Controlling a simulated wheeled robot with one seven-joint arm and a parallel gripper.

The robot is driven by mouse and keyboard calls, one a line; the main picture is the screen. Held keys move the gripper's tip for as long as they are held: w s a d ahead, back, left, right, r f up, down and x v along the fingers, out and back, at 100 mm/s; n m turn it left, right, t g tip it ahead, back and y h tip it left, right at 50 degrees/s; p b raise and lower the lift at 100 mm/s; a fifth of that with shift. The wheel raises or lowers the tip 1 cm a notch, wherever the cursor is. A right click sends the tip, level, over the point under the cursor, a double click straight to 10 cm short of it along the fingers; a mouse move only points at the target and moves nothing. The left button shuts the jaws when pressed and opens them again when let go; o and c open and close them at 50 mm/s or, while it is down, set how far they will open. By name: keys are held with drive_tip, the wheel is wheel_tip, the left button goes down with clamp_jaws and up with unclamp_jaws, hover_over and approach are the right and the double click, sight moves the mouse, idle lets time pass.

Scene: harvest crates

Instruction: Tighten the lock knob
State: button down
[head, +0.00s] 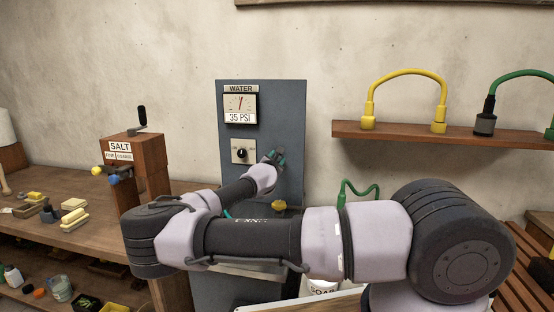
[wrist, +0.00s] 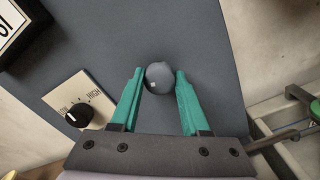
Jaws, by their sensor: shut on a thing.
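The lock knob appears to be the small round grey knob (wrist: 159,76) on the blue-grey panel (wrist: 115,40) in the wrist view. My gripper (wrist: 159,72) has its two green fingers on either side of this knob, shut on it. In the head view my gripper (head: 274,158) reaches the right part of the same panel (head: 285,105), and its fingers hide the knob there. I cannot tell how tight the knob is.
A black LOW–HIGH dial (head: 241,153) sits left of my gripper, below the WATER gauge (head: 240,107) reading 35 PSI. A wooden SALT box (head: 138,168) with a crank stands at left on a workbench. A shelf (head: 400,133) with yellow and green hoses is at right.

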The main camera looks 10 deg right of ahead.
drive_tip(key=m, duration=1.3)
drive_tip(key=shift+f, duration=0.15)
drive_tip(key=shift+m, duration=0.4)
drive_tip(key=shift+c, duration=1.9)
unclamp_jaws()
drive_tip(key=v, duration=1.1)
